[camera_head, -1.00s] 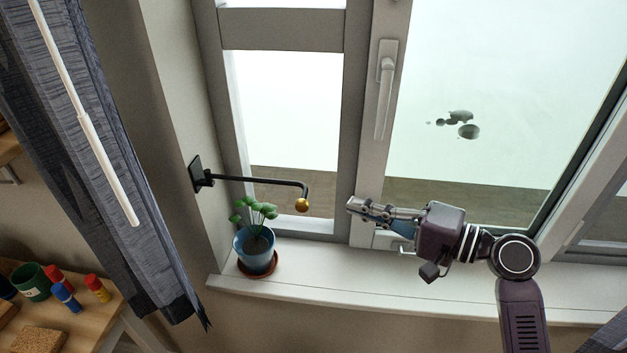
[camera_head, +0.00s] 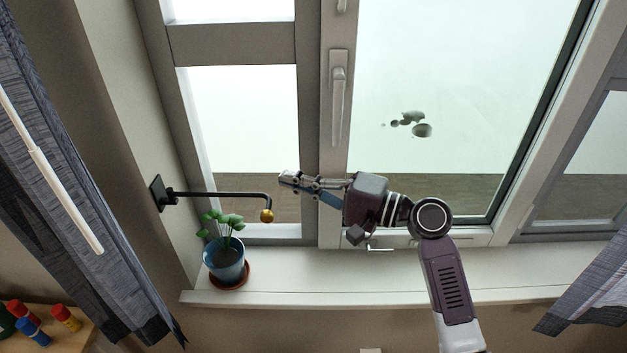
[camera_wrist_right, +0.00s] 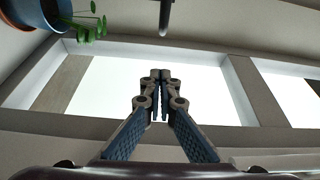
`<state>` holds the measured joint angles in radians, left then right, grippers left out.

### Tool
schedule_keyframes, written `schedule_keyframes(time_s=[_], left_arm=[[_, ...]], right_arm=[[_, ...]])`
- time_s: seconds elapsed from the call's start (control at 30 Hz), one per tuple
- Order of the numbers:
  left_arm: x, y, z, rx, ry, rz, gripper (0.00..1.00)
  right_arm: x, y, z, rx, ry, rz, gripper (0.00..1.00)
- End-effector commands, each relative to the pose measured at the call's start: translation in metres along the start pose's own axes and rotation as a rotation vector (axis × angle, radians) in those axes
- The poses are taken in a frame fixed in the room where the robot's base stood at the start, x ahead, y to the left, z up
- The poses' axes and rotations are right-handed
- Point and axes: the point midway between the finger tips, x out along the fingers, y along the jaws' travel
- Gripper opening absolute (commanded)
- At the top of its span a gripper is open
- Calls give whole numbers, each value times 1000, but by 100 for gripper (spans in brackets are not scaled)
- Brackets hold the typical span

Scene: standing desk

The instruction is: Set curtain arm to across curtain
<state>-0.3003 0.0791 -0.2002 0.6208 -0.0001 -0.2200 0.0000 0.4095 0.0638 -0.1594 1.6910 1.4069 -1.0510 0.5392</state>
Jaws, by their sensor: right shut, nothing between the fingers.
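The curtain arm (camera_head: 225,194) is a thin black rod on a dark wall plate (camera_head: 162,194) at the left side of the window recess. It reaches out to the right in front of the narrow window and bends down to a gold ball (camera_head: 267,216). My right gripper (camera_head: 286,178) is shut and empty, just right of and slightly above the ball, apart from it in the picture. In the right wrist view my closed fingertips (camera_wrist_right: 160,76) point toward a dark rod end (camera_wrist_right: 165,18) at the top. The grey-blue curtain (camera_head: 60,190) hangs at the left. My left gripper is not seen.
A potted plant (camera_head: 224,258) stands on the white sill (camera_head: 330,278) below the rod; it also shows in the right wrist view (camera_wrist_right: 48,12). A white wand (camera_head: 62,190) hangs before the curtain. The sill's right part is clear.

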Motion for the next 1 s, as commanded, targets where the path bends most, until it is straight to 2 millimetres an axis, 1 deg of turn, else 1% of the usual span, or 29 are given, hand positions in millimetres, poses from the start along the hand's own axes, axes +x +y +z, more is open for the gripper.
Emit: schedule_keyframes(time_s=[0.03,0.13,0.2,0.3,0.5,1.0], left_arm=[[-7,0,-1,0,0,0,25],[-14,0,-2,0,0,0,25],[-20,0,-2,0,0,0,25],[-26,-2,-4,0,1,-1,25],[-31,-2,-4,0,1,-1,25],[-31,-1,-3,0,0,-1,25]], right_arm=[[13,-5,1,2,-3,-3,0],[34,-5,1,2,-3,-2,0],[26,-3,12,1,0,1,0],[22,-2,23,0,0,1,0],[17,0,36,0,0,1,0],[17,0,39,-1,1,0,0]])
